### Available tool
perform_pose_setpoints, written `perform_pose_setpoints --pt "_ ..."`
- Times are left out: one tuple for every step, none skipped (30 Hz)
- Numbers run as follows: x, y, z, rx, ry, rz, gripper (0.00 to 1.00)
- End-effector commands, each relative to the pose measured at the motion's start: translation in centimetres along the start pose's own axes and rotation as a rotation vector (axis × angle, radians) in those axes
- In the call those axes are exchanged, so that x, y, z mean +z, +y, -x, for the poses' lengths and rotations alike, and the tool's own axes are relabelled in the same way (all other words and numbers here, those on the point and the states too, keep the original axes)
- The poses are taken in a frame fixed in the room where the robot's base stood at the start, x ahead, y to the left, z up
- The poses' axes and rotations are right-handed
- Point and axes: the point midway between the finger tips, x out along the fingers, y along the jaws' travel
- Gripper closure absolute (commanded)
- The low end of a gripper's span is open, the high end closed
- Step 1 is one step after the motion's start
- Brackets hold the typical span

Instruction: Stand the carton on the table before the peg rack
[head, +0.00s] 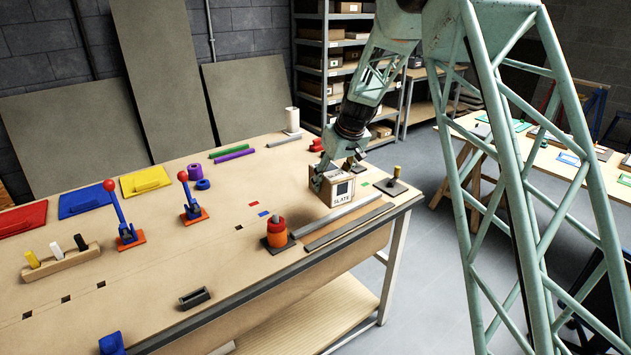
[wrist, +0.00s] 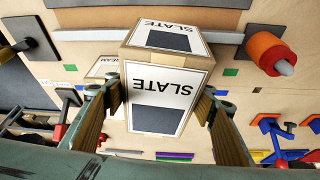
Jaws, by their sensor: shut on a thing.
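The carton (head: 343,190) is a cardboard box with a white SLATE label and a dark square. It is at the right end of the table, and its labelled face fills the middle of the wrist view (wrist: 162,98). My gripper (head: 334,174) is shut on it, with one finger on each side in the wrist view (wrist: 161,90). I cannot tell whether the carton touches the table (head: 150,285). The peg rack (head: 65,264), a wooden bar with yellow, white and black pegs, stands far away at the table's left.
A second white-labelled carton (wrist: 103,67) shows partly behind the held one. Close by are grey rails (head: 345,222), a post with orange and red rings (head: 277,235) and a dark plate with a yellow peg (head: 392,186). Two red-knobbed levers (head: 126,235) (head: 192,210) stand between carton and rack.

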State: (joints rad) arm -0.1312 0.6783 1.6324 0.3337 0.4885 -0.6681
Motion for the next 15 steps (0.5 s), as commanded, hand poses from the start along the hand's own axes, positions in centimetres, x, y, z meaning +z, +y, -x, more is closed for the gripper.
perform_pose_setpoints --pt "0.8 0.7 0.4 0.006 0.004 -0.01 0.8" --pt "1.4 0.9 0.6 0.008 0.003 -0.016 0.8" --pt "2.0 1.3 0.8 0.011 0.003 -0.023 0.8" --pt "2.6 1.6 1.0 0.014 0.004 -0.029 0.8" --pt "3.1 1.8 1.2 0.016 0.004 -0.034 0.8" --pt "3.8 2.2 1.5 0.019 0.004 -0.042 0.8" --pt "4.4 2.5 1.6 0.022 0.003 -0.049 0.8" --pt "4.9 2.7 1.8 0.024 0.003 -0.054 0.8" --pt "5.6 3.0 2.1 0.027 0.004 -0.062 0.8" --pt "6.2 3.2 2.3 0.029 0.003 -0.068 0.8" --pt "6.7 3.4 2.4 0.031 0.003 -0.074 0.8" --pt "7.4 3.8 2.7 0.035 0.004 -0.082 0.8" --pt "8.0 4.0 2.9 0.038 0.004 -0.087 0.8" --pt "8.6 4.2 3.1 0.04 0.004 -0.093 0.8" --pt "9.3 4.4 3.3 0.043 0.003 -0.1 0.8"
